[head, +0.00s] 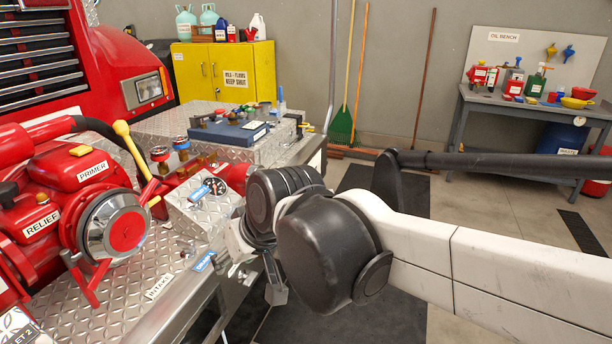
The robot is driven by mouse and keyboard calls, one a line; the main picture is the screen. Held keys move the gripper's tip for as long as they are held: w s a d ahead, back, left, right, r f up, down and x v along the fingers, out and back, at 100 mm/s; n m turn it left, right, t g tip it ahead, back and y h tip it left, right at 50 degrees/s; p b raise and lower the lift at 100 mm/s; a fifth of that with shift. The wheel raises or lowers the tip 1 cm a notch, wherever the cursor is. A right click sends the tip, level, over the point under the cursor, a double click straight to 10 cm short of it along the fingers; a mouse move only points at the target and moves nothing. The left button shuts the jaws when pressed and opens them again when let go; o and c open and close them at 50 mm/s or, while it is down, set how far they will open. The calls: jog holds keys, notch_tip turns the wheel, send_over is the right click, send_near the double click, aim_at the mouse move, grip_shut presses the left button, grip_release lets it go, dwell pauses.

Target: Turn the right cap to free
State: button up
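The red pump (60,200) sits on the diamond-plate bumper at left, with PRIMER and RELIEF labels. A large round silver cap (112,225) with a red centre and red handles is on its near face. Two small red-topped brass fittings (170,152) stand behind it, near the yellow-knobbed lever (130,142). I cannot tell which of these is the right cap, or whether it is hidden behind my arm. My gripper (257,266) is at the bumper's right edge, apart from the large silver cap. My wrist partly hides it, so its opening is unclear.
A small gauge (209,188) stands on a plate box left of my wrist. A diamond-plate step (215,140) behind carries a blue case and small parts. A yellow cabinet (225,72) and an oil bench (530,105) are farther back.

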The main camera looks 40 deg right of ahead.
jog(key=w+d+m+t+y, duration=0.1)
jog(key=w+d, duration=0.3)
jog(key=w, duration=0.2)
jog(key=w+d+m+y, duration=0.1)
jog(key=w+d, duration=0.3)
jog(key=w, duration=0.3)
jog(key=m+t+y+b, duration=0.1)
jog(key=m+t+b, duration=0.15)
jog(key=t, duration=0.75)
send_near(307, 171)
jog(key=shift+m, duration=0.45)
jog(key=x, duration=1)
jog(key=shift+w+d+f+b, duration=0.25)
jog(key=shift+w+b, duration=0.05)
jog(key=shift+w, duration=0.05)
grip_shut()
